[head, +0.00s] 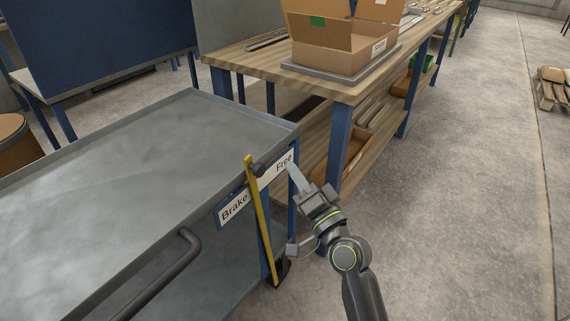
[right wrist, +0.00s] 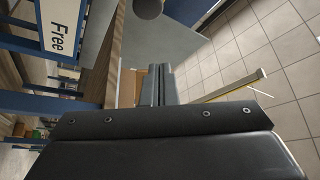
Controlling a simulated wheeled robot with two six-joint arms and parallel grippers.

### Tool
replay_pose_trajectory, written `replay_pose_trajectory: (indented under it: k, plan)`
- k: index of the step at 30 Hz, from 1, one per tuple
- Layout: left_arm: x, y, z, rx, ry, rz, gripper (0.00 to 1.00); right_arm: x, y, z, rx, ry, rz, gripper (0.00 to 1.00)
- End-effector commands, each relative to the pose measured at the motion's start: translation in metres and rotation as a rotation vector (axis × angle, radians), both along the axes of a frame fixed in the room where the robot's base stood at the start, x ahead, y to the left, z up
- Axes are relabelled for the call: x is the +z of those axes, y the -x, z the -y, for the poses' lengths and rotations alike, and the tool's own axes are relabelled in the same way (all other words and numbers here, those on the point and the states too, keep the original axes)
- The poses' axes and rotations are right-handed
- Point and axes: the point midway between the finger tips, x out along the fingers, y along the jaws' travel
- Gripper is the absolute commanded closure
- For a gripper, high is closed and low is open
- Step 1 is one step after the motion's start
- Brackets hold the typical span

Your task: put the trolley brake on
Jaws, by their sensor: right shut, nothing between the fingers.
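The grey trolley (head: 130,150) stands at the left with its push handle (head: 165,275) at the near side. Its yellow brake lever (head: 259,215) rises at the right end, with a dark round knob (head: 258,169) near its top. The lever stands between the words "Brake" (head: 234,206) and "Free" (head: 284,162). My right gripper (head: 299,178) is shut and empty, just right of the lever and in front of the "Free" end. In the right wrist view, its fingers (right wrist: 160,85) are together, with a dark round knob (right wrist: 148,8) at the top edge and the "Free" label (right wrist: 60,25) at upper left. My left gripper is out of view.
A wooden workbench (head: 250,68) with blue legs stands close behind the trolley's right end. An open cardboard box (head: 335,48) sits on it. The concrete floor (head: 450,180) to the right is clear, with a pallet (head: 552,90) at the far right.

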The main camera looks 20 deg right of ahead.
Motion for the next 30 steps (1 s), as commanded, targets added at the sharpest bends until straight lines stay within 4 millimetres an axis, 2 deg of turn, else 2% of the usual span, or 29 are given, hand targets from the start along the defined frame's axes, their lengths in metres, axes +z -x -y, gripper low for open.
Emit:
replay_pose_trajectory:
  k: [3, 9, 26, 29, 30]
  plan:
    - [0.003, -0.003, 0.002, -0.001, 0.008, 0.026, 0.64, -0.008, 0.020, 0.006, -0.002, 0.001, 0.000, 1.00]
    - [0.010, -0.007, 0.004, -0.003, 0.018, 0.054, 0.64, -0.011, 0.039, 0.011, -0.002, 0.001, 0.002, 1.00]
    - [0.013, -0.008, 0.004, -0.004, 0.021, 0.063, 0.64, -0.011, 0.044, 0.012, -0.001, 0.002, 0.003, 1.00]
    - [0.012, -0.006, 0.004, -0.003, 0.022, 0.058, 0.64, -0.019, 0.045, 0.011, 0.001, 0.024, -0.019, 1.00]
    - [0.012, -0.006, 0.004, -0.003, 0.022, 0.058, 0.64, -0.028, 0.046, 0.010, 0.004, 0.050, -0.045, 1.00]
